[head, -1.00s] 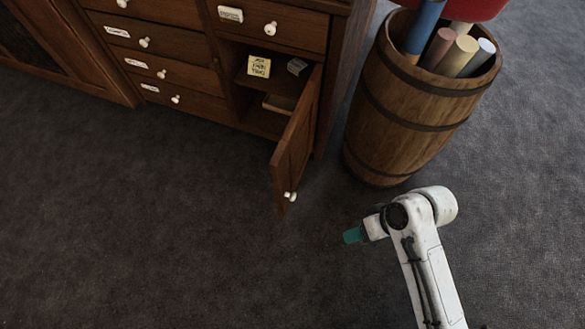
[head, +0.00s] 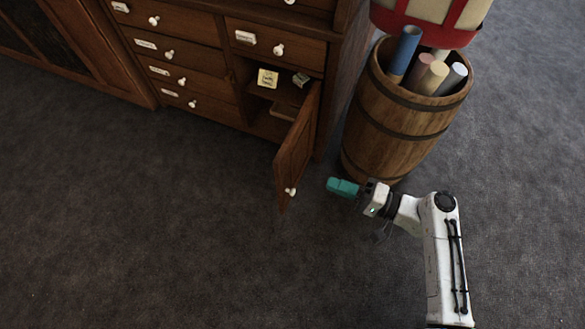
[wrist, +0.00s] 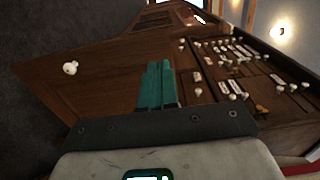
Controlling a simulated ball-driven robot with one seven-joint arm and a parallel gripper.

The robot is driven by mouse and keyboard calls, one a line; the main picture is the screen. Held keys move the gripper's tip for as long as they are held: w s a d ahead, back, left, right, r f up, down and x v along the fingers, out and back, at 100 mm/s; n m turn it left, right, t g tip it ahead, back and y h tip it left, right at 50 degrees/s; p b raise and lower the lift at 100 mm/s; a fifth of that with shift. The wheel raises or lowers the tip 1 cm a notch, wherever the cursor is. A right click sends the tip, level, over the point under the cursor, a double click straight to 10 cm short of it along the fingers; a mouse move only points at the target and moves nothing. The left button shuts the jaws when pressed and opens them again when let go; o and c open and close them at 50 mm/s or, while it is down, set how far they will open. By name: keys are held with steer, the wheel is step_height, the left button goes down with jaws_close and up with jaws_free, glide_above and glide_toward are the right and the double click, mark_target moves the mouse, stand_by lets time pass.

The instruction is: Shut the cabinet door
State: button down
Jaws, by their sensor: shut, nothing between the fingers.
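The wooden cabinet door (head: 297,150) stands wide open, swung out from the right side of the cabinet (head: 225,70). Its white knob (head: 290,191) is near the free edge. My gripper (head: 331,185), with teal fingers, is shut and empty. It is to the right of the door, on its outer side, apart from it in the head view. In the wrist view the teal fingers (wrist: 155,85) point toward the door panel (wrist: 90,80), with the white knob (wrist: 70,68) to the left. The open compartment holds a small yellowish box (head: 267,78) and a small grey item (head: 300,79).
A wooden barrel (head: 385,140) with several rolled tubes stands right of the cabinet, close behind my gripper. A red and cream object (head: 430,20) is behind the barrel. Dark carpet (head: 150,230) is clear in front and to the left. Drawers with white knobs (head: 168,54) are closed.

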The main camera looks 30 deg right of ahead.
mark_target(281, 165)
steer(key=b+x, duration=0.2)
steer(key=x, duration=0.9)
steer(key=shift+w+a, duration=0.25)
steer(key=shift+w+a, duration=0.1)
